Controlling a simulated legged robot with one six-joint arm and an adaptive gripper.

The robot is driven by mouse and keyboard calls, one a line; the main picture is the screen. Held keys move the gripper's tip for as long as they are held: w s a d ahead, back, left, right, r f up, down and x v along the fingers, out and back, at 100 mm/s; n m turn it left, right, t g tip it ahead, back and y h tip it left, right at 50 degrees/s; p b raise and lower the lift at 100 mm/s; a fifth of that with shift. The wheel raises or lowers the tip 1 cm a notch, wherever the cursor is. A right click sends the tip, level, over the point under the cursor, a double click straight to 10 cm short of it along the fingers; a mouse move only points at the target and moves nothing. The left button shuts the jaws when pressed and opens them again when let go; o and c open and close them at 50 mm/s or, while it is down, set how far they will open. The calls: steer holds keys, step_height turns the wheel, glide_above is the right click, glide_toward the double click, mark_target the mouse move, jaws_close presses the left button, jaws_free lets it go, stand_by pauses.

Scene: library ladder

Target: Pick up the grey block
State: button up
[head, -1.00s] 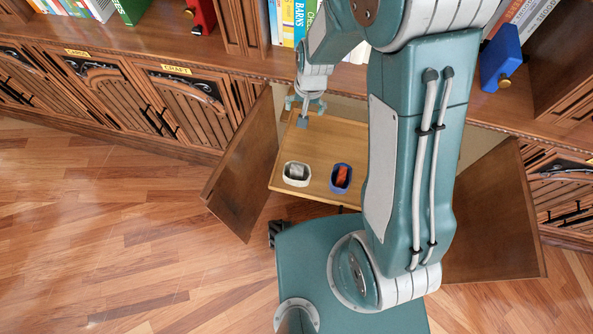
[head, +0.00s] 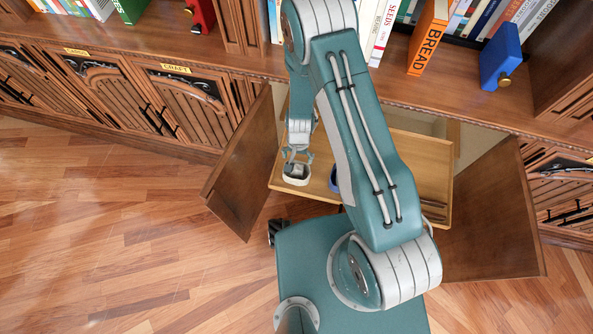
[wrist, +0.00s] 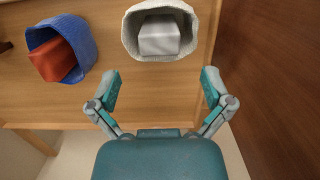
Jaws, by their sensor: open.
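The grey block (wrist: 159,36) sits inside a white basket (wrist: 130,42) at the top of the wrist view. My gripper (wrist: 160,82) is open, its fingers apart and empty, short of the basket in that view. In the head view my gripper (head: 297,160) is over the far side of the white basket (head: 296,181) and partly hides it. The grey block is hard to make out there.
A blue basket (wrist: 84,50) with a red block (wrist: 56,60) stands beside the white one on a pulled-out wooden tray (head: 435,180). Open cabinet doors (head: 240,165) flank the tray; the right one (head: 492,220) is behind my arm.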

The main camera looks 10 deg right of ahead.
mark_target(296, 166)
steer(key=shift+s+a+f, duration=0.1)
steer(key=shift+s+f, duration=0.1)
steer(key=shift+f, duration=1.35)
steer(key=shift+s+a+f, duration=0.1)
steer(key=shift+s+f, duration=0.1)
steer(key=shift+f, duration=1.35)
steer(key=c, duration=1.2)
